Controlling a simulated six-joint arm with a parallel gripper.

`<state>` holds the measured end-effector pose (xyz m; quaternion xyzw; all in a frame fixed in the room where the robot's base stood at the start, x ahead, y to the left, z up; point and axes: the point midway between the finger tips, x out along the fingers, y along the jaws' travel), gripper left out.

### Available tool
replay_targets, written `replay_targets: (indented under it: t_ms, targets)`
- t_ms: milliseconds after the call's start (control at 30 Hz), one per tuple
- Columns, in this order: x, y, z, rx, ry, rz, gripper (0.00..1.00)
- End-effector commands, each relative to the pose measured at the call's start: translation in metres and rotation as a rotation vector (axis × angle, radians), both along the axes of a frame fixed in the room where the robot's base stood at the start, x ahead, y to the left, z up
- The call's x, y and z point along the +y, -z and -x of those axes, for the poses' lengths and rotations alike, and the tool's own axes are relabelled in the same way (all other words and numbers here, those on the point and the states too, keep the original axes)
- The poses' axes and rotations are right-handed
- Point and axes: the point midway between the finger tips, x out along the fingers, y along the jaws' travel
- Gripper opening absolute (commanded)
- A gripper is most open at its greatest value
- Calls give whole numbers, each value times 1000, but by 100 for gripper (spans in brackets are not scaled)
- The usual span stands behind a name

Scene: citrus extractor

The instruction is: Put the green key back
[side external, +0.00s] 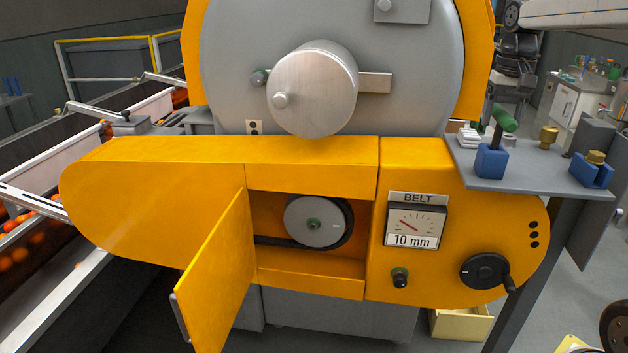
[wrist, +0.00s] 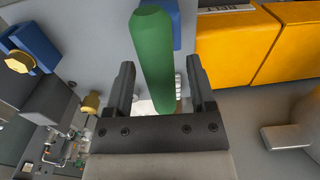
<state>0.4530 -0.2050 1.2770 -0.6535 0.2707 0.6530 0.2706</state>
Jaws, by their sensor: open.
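The green key has a green handle (side external: 505,118) on a dark shank and stands slightly tilted at the blue holder (side external: 491,162) on the grey shelf. In the wrist view the green handle (wrist: 152,55) reaches between the two dark fingers of my gripper (wrist: 161,70). A gap shows on each side of the handle, so my gripper is open and not clamped on it. Part of the blue holder (wrist: 176,25) shows behind the handle. The key's lower end is hidden in the holder. My gripper cannot be made out in the side view.
A second blue holder (side external: 590,173) with a brass knob stands at the shelf's (side external: 530,172) right end, with another brass piece (side external: 548,137) behind. The yellow belt housing (side external: 415,275) is left of the shelf. Its door (side external: 215,275) hangs open, showing a pulley (side external: 314,222).

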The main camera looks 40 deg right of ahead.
Motion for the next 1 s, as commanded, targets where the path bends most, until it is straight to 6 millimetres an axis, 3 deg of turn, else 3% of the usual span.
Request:
replay_targets:
  t_ms: [433, 1000]
  targets:
    - [0, -47, -3, -1, 0, 1, 71]
    - [0, -53, -3, 1, 0, -1, 71]
